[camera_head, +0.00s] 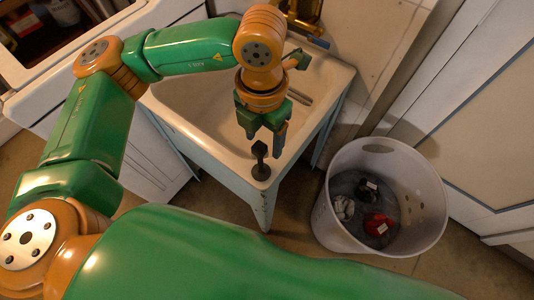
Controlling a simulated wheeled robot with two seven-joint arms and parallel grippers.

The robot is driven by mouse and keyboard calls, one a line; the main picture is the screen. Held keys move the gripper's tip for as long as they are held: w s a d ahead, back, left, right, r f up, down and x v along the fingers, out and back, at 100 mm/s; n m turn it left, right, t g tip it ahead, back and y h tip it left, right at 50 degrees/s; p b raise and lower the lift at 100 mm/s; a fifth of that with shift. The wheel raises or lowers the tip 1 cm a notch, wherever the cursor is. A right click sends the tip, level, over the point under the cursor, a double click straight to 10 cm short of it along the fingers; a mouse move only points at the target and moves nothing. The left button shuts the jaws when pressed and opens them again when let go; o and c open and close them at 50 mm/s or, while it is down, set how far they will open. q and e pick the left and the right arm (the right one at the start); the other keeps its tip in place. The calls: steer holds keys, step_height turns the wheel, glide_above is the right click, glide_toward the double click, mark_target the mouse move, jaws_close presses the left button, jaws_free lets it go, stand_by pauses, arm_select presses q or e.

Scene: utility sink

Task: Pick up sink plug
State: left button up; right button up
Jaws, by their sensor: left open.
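The sink plug (261,171) is a small dark plug with a broad base and an upright handle. It stands on the front corner of the rim of the pale utility sink (185,122). My left gripper (266,143) is just above and behind the plug, pointing down, with its fingers close to the plug's top. It is open and holds nothing that I can see. Whether a finger touches the plug cannot be told from this view. A green arm link of mine crosses the bottom of the picture, but the right gripper is not in view.
A white laundry basket (330,215) with dark, grey and red items stands on the floor right of the sink. A brass tap (303,12) is at the back of the sink. A white cabinet is at the left. The sink basin looks empty where visible.

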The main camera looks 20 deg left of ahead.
arm_select(q)
steer(key=p, duration=0.2)
glide_above(261, 172)
steer(key=f, duration=0.5)
steer(key=shift+w+a+f, duration=0.15)
steer(key=shift+a+f, duration=0.05)
steer(key=shift+f, duration=0.05)
steer(key=shift+w+d+f, duration=0.1)
steer(key=shift+w+f, duration=0.05)
steer(key=shift+f, duration=0.2)
jaws_close()
